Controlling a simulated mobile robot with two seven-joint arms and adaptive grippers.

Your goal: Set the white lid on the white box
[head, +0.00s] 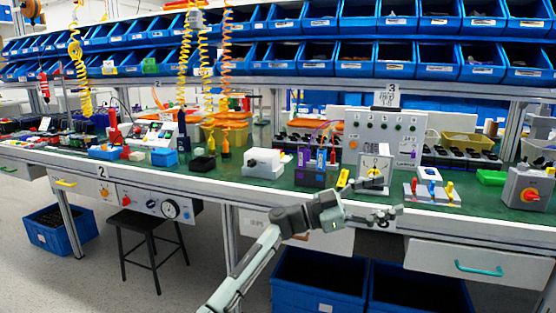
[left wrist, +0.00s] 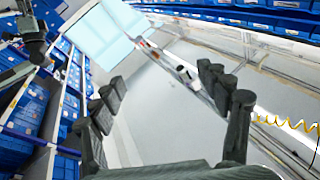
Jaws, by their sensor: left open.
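A small white box (head: 263,162) with a dark round spot on its front stands on the green bench top, left of the middle in the head view. I cannot make out a separate white lid for certain. My left gripper (head: 384,198) is at the bench's front edge, well to the right of the white box, in front of a white meter. Its fingers are spread and empty. The left wrist view shows the open fingers (left wrist: 165,98) with nothing between them, and neither box nor lid can be made out there. My right gripper is not seen.
Blue bins hang above; a drawer (head: 478,262) is below.

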